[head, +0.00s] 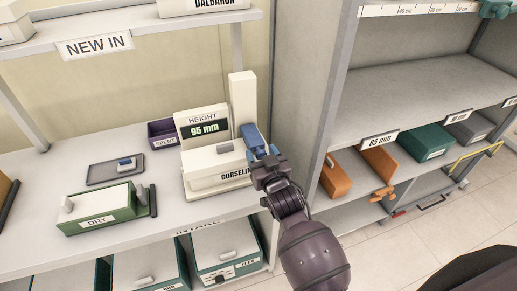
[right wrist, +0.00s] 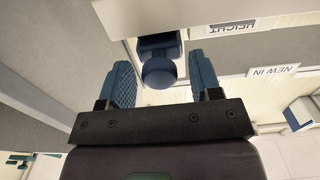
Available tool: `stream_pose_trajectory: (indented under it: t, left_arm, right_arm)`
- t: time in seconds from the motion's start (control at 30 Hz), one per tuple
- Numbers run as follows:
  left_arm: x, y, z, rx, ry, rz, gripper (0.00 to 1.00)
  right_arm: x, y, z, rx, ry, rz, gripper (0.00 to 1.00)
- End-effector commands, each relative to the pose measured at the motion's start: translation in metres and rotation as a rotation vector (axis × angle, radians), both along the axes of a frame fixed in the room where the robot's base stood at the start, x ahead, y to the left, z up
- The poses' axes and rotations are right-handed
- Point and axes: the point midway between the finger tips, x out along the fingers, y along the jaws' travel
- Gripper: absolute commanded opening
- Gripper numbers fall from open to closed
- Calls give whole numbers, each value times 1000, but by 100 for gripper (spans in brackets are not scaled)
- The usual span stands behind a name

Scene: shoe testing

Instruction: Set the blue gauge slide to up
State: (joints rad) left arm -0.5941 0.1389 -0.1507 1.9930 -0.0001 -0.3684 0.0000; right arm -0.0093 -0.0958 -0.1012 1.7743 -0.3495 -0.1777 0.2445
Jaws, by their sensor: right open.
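The height gauge (head: 202,131) stands on the bench as a cream body with a tall column (head: 243,100). Its display reads 95 mm. The blue slide (head: 250,136) sits low on the column's front. In the right wrist view, the slide's round blue knob (right wrist: 159,72) lies between and slightly beyond my right fingertips. My right gripper (head: 270,158) is in front of the slide; it also shows in the right wrist view (right wrist: 166,80), with its two blue fingers open and a gap on each side of the knob. My left gripper is in neither view.
A cream box labelled GORSELINE (head: 217,178) lies at the gauge's base. A green DRY unit (head: 99,210), a grey tray (head: 115,168) and a purple SPENT bin (head: 162,134) stand to the left. A shelf unit's upright panel (head: 305,90) rises close on the right of my right arm.

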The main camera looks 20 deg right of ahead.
Motion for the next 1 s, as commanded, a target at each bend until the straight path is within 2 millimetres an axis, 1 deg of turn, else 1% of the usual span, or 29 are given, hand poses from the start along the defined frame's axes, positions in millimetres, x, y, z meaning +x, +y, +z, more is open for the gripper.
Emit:
stream_pose_trajectory:
  t: [0.03,0.2,0.37,0.6,0.67,0.93,1.0]
  left_arm:
    - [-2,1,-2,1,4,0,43]
    - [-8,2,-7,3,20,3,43]
    - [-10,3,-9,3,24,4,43]
    - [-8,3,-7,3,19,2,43]
    - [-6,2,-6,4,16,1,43]
    - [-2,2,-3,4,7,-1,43]
    - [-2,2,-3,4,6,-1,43]
  right_arm:
    - [7,1,0,0,0,1,58]
    - [20,1,0,1,1,1,58]
    - [25,1,0,1,1,0,58]
    - [25,1,0,1,1,0,58]
    - [25,1,0,1,1,0,50]
    - [25,1,0,1,1,0,9]
    - [25,1,0,1,1,0,8]
